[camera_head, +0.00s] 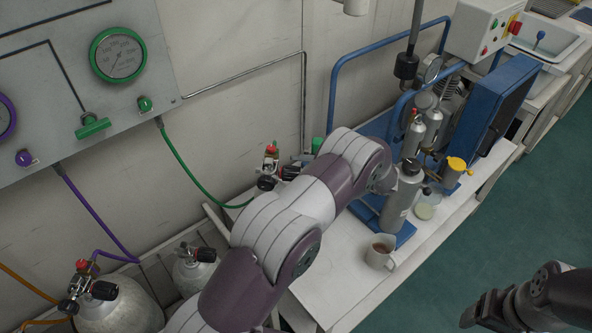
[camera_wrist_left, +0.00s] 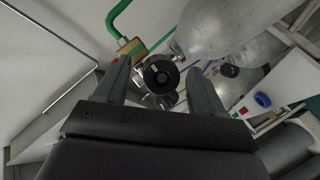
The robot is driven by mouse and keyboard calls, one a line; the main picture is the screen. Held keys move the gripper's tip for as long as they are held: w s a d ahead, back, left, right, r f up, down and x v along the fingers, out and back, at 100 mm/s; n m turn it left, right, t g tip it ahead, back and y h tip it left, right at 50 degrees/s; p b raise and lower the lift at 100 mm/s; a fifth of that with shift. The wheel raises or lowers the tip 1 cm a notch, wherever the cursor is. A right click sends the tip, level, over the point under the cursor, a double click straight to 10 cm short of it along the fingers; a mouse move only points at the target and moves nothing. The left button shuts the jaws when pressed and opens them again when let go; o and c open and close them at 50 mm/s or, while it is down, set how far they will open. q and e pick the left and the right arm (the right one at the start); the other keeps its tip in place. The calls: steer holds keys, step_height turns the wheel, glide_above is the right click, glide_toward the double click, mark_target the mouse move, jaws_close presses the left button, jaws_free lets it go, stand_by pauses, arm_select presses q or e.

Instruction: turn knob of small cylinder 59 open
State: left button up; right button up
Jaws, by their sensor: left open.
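In the left wrist view a round black knob (camera_wrist_left: 160,76) sits on the valve of a grey metal cylinder (camera_wrist_left: 225,30). No number is readable on it, so I cannot tell if it is cylinder 59. My left gripper (camera_wrist_left: 158,71) is open, with one finger on each side of the knob and gaps showing between. In the head view my left arm hides its own hand. A red-topped valve with a black knob (camera_head: 267,183) shows just behind the arm. My right gripper (camera_head: 489,310) is at the lower right, dark and partly cut off.
A green hose (camera_head: 182,163) runs from the wall panel (camera_head: 70,30) down behind my arm. Two grey cylinders (camera_head: 122,308) stand at lower left. A mug (camera_head: 381,250) and a grey bottle (camera_head: 400,198) stand on the bench. The green floor (camera_head: 500,230) at right is clear.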

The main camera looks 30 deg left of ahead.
arm_select(q)
steer(key=shift+x, duration=0.8)
steer(key=shift+c, duration=0.4)
steer(key=c, duration=1)
